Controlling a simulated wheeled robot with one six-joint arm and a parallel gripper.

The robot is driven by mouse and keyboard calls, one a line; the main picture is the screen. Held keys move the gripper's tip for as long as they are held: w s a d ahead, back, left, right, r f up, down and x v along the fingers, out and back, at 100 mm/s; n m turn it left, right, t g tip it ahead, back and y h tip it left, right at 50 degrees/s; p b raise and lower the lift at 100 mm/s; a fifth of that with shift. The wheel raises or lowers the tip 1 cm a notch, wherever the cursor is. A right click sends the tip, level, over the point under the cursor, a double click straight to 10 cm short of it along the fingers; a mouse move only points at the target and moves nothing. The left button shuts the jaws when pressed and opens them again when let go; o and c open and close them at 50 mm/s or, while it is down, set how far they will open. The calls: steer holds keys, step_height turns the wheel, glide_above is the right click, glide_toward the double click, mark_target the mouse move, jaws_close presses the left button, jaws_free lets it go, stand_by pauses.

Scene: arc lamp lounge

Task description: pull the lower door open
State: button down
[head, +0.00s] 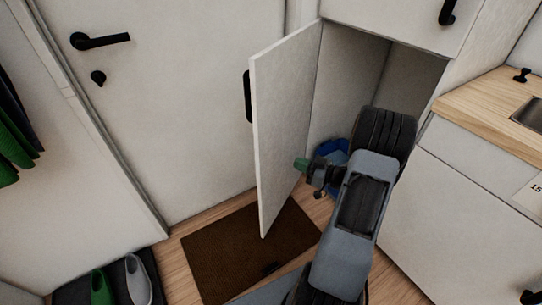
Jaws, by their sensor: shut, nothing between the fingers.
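The lower door (283,110) is a pale panel standing swung out from the tall cupboard, with a wide opening beside it. Its black handle (248,97) shows at the free left edge, on the outer side. My gripper (302,165) is shut and empty, with a green tip, on the inner side of the door near its lower right part. I cannot tell whether it touches the panel. My arm covers part of the opening.
A blue object (331,150) sits low in the cupboard, partly hidden. An upper door with a black handle (447,12) is above. A wooden counter (480,105) stands right. A brown mat (225,257) lies below; shoes (138,278) stand at lower left.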

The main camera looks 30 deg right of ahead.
mark_target(265, 151)
steer(key=b+x, duration=0.2)
steer(key=x, duration=0.9)
steer(key=shift+w+a, duration=0.1)
steer(key=shift+w, duration=0.05)
steer(key=shift+w, duration=0.1)
